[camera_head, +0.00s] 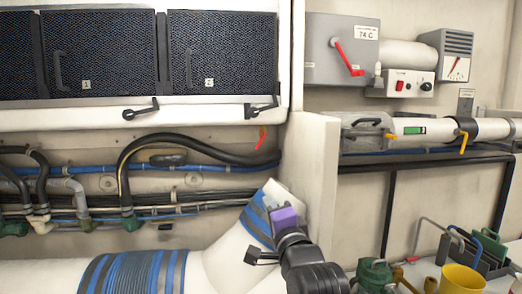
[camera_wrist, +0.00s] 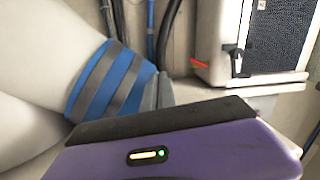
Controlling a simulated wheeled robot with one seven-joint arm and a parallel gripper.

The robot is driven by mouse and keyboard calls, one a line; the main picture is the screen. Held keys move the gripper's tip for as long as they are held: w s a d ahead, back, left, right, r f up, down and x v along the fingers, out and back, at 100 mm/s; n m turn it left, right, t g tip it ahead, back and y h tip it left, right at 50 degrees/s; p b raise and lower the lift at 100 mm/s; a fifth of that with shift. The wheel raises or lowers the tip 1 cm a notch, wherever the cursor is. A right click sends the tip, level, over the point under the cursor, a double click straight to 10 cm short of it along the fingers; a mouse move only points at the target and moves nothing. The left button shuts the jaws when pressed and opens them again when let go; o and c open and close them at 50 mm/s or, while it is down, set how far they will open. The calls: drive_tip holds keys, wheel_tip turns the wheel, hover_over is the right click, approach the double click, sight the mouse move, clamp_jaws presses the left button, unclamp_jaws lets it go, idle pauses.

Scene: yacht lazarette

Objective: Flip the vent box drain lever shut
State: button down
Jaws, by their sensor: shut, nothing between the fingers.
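The vent box (camera_head: 205,113) is the pale cabinet with dark mesh panels marked 1 and 2. A small red-orange lever (camera_head: 262,137) hangs under its right end and looks like the drain lever.
Black latch handles (camera_head: 140,108) stick out along the box's lower edge. Hoses and pipes (camera_head: 170,150) run below it. A pale upright panel (camera_head: 312,180) stands close right of my gripper. A large white duct with blue bands (camera_head: 130,275) lies below and behind it.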

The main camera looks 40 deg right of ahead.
drive_tip(key=d+r+m, duration=0.1)
drive_tip(key=r+m, duration=0.1)
drive_tip(key=r, duration=0.1)
drive_tip(key=w+d+r+m+p, duration=0.1)
drive_tip(key=r+m, duration=0.1)
drive_tip(key=r, duration=0.1)
drive_tip(key=w+d+r+m+g, duration=0.1)
drive_tip(key=r+m, duration=0.2)
drive_tip(key=shift+d+r, duration=0.15)
drive_tip(key=shift+d, duration=0.2)
drive_tip(key=shift+d+r+m, duration=0.2)
drive_tip(key=shift+r+m, duration=0.15)
drive_tip(key=shift+m, duration=0.25)
